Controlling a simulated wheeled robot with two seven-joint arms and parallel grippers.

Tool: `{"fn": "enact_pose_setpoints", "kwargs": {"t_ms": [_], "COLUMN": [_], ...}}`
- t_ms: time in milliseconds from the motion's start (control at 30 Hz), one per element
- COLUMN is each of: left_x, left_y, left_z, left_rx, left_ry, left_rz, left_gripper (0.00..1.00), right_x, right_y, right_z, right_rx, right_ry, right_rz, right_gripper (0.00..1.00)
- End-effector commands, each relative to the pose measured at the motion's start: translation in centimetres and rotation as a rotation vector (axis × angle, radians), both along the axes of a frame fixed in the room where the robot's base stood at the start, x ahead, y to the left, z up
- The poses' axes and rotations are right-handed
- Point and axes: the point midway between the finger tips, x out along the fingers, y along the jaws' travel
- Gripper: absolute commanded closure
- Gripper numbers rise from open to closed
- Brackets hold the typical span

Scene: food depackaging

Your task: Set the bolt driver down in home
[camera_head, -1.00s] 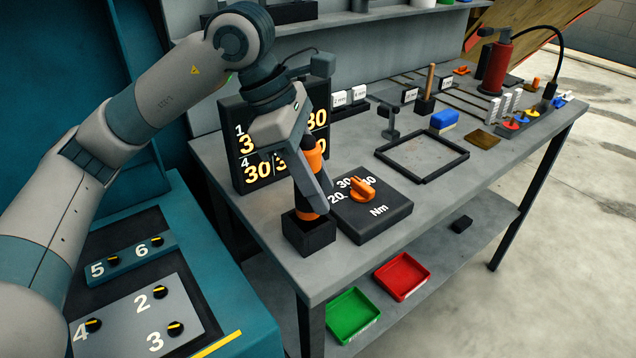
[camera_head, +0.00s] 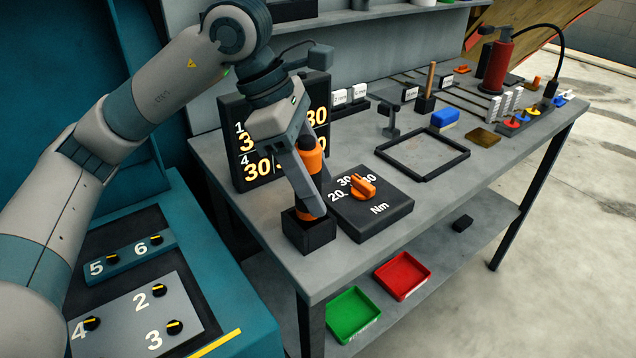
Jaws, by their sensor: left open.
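The orange and black bolt driver (camera_head: 312,158) stands roughly upright with its lower end in the square black holder, the home (camera_head: 309,236), at the near left of the workbench. My left gripper (camera_head: 311,200) points down at the driver, and its jaws are open. One grey finger crosses in front of the driver and hides part of its body. I cannot tell whether a finger still touches the driver. My right gripper is out of view.
A black torque dial box (camera_head: 380,222) with an orange knob sits just right of the holder. A black number board (camera_head: 241,148) stands behind the gripper. An empty black frame (camera_head: 427,178) lies farther right. Green (camera_head: 352,315) and red (camera_head: 403,275) trays are on the lower shelf.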

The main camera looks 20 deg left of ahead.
Motion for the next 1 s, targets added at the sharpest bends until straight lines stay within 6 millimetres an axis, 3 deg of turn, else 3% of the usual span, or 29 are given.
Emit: {"fn": "enact_pose_setpoints", "kwargs": {"t_ms": [267,700,1000], "left_x": [-0.1,-0.6,-0.8], "left_y": [1.5,4.9,6.3], "left_z": [3.6,11.7,14.9], "left_rx": [-0.002,-0.004,-0.002], "left_ry": [-0.005,-0.004,-0.003], "left_rz": [0.002,0.002,0.001], "left_gripper": [0.47,0.47,0.47], "right_x": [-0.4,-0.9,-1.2], "right_y": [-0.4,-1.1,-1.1], "right_z": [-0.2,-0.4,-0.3], "right_rx": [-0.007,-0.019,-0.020], "right_ry": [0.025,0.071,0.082], "right_rz": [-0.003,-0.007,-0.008], "right_gripper": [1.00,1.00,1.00]}}
